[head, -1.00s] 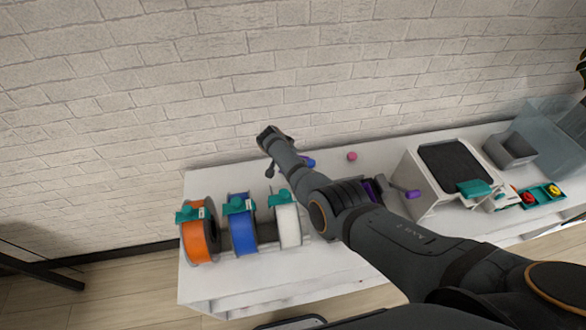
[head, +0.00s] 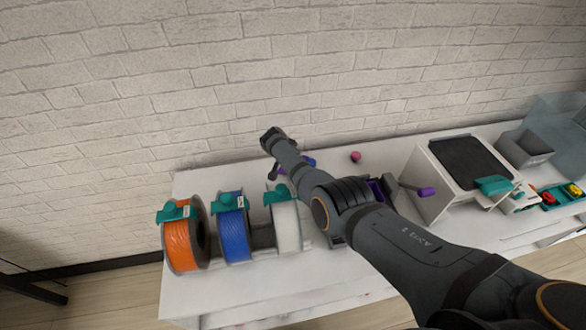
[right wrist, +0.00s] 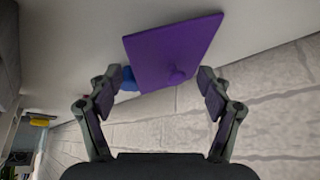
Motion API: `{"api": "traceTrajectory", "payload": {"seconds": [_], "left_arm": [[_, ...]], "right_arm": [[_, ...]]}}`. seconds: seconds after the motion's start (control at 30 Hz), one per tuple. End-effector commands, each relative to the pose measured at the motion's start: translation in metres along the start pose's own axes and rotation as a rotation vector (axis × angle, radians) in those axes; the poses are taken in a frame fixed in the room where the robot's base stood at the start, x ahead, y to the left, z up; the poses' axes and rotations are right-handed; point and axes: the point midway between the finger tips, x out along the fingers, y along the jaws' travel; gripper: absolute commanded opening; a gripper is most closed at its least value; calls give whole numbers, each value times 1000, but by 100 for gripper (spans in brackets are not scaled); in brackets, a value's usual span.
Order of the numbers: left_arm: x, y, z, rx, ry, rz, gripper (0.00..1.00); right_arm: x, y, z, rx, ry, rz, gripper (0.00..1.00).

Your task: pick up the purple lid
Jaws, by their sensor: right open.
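The purple lid (right wrist: 165,48) is a flat square plate with a small knob, seen in the right wrist view on the white surface. My right gripper (right wrist: 160,80) is open, with its fingertips on either side of the lid's near part and nothing held. I cannot tell the gap between fingers and lid. In the head view my right arm reaches in from the right over the bench, and the lid is mostly hidden behind it. My left gripper is not in view.
A blue object (right wrist: 128,78) lies beside the lid by one fingertip. Orange (head: 181,246), blue (head: 234,236) and white (head: 286,226) spools stand at the bench's left. A pink item (head: 356,156) lies near the wall. A white machine (head: 425,165) stands right of the arm.

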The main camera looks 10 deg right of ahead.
Motion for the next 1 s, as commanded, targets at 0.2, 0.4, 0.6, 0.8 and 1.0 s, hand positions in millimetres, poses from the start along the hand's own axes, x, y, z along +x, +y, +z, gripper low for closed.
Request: {"api": "traceTrajectory", "payload": {"seconds": [0.2,0.4,0.6,0.8,1.0], "left_arm": [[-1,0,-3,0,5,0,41],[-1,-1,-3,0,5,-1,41],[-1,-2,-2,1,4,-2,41],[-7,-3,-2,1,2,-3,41],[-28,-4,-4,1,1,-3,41]], "right_arm": [[-1,0,0,0,0,0,57],[-1,0,0,-1,0,0,35],[0,0,0,-1,0,1,35],[-7,0,-4,-1,0,1,35],[-39,0,-22,2,1,-1,35]]}}
